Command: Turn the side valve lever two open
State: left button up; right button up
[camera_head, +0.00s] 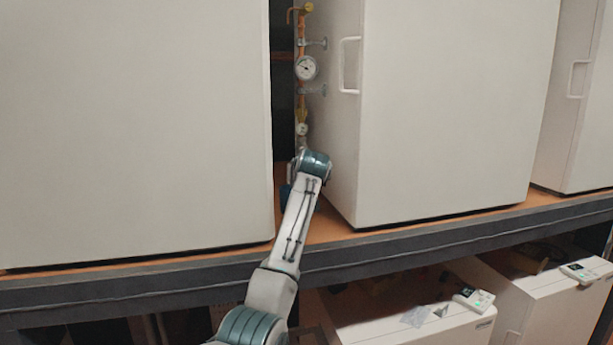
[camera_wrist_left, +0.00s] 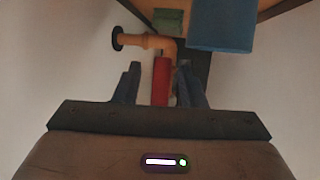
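In the left wrist view a red lever (camera_wrist_left: 161,80) stands upright in the picture, beside a copper-coloured pipe (camera_wrist_left: 158,42) that enters a dark round fitting on the pale wall. My left gripper (camera_wrist_left: 160,80) is open, with one dark finger on each side of the red lever. Gaps show between lever and fingers, so I see no grip on it. In the head view my left arm reaches into the gap between two white cabinets. Its fingers and the red lever cannot be made out there. My right gripper is in neither view.
White cabinets (camera_head: 135,120) and (camera_head: 440,110) flank the narrow gap. A blue block (camera_wrist_left: 222,25) hangs close to the right finger's side. A dark shelf edge (camera_head: 450,245) runs below.

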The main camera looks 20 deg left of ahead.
pick_arm(q)
jog(key=b+v, duration=0.4)
jog(key=v, duration=0.6)
jog(key=shift+s+d, duration=0.2)
jog(key=shift+s, duration=0.05)
jog(key=c, duration=0.3)
jog(key=shift+c, duration=0.2)
jog(key=shift+a, duration=0.15)
